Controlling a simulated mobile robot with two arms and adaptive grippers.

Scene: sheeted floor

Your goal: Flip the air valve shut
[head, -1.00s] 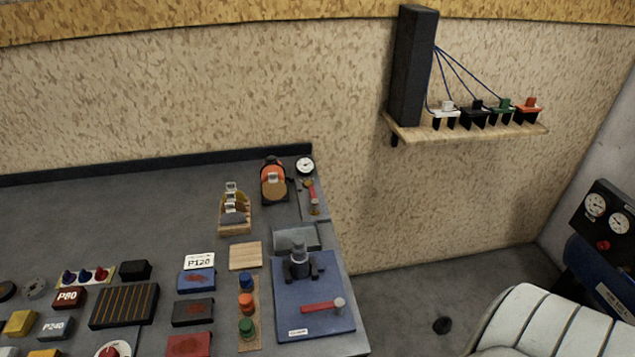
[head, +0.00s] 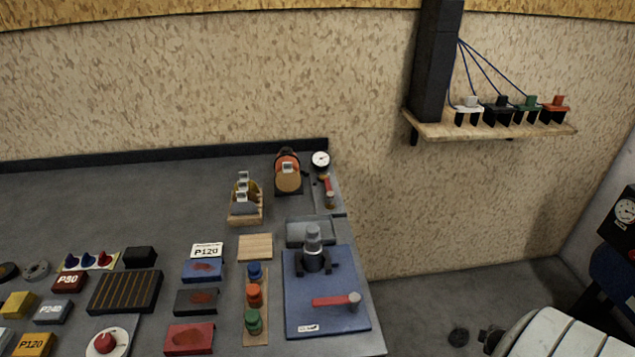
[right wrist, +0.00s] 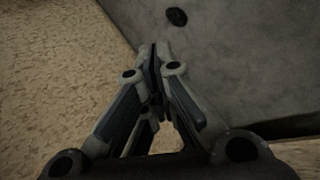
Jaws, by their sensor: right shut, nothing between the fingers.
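A small red lever (head: 327,184) on brass-coloured fittings stands at the back right corner of the grey bench, just below a round white gauge (head: 320,160). It looks like the air valve; its exact angle is too small to tell. Another red lever (head: 333,301) lies sideways on a blue plate (head: 300,320) nearer the front. My right gripper (right wrist: 157,62) shows in the right wrist view, shut and empty, over the grey floor beside the speckled wall, with no valve in that view. My left gripper is not in view.
The grey bench (head: 110,205) holds sanding blocks, coloured knobs and a wooden rack (head: 246,205). A wall shelf (head: 490,126) with a black column (head: 436,60) juts out at upper right. A white ribbed shape (head: 560,335) fills the lower right.

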